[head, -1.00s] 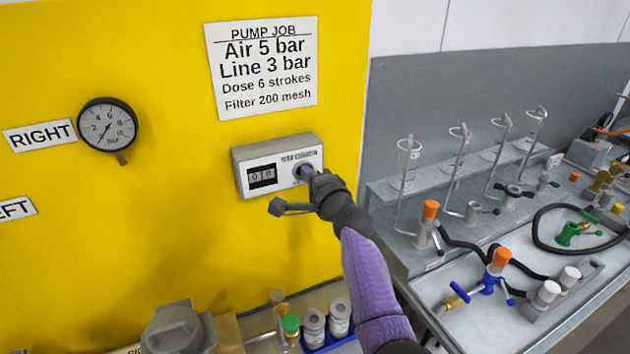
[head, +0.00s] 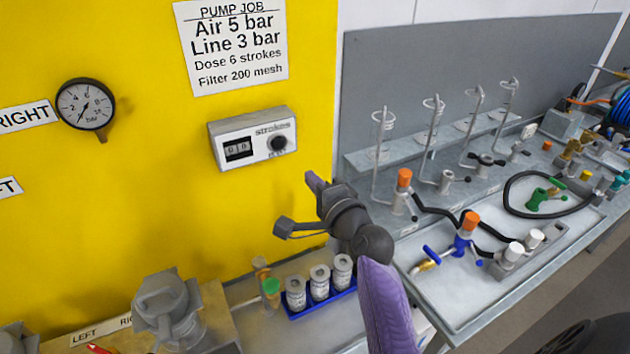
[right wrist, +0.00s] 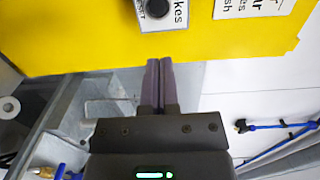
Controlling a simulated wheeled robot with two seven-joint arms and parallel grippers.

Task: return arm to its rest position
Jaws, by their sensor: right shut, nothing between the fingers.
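My right arm reaches up from the bottom of the head view, with its purple link at the lower right of the yellow panel. My right gripper (head: 312,180) is below and to the right of the strokes counter (head: 253,138), apart from it. In the right wrist view its two purple fingers (right wrist: 159,85) lie together, shut and empty. The counter is a grey box with a dial window reading 00 and a black reset knob (head: 278,143). The knob also shows at the top of the right wrist view (right wrist: 157,8). My left gripper is not in view.
A pressure gauge (head: 86,104) and the pump job sign (head: 232,45) are on the yellow panel. A blue tray (head: 318,303) of canisters and a grey pump body (head: 167,308) stand below. A metal bench (head: 480,292) with valves, hoses and hooked rods is at right.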

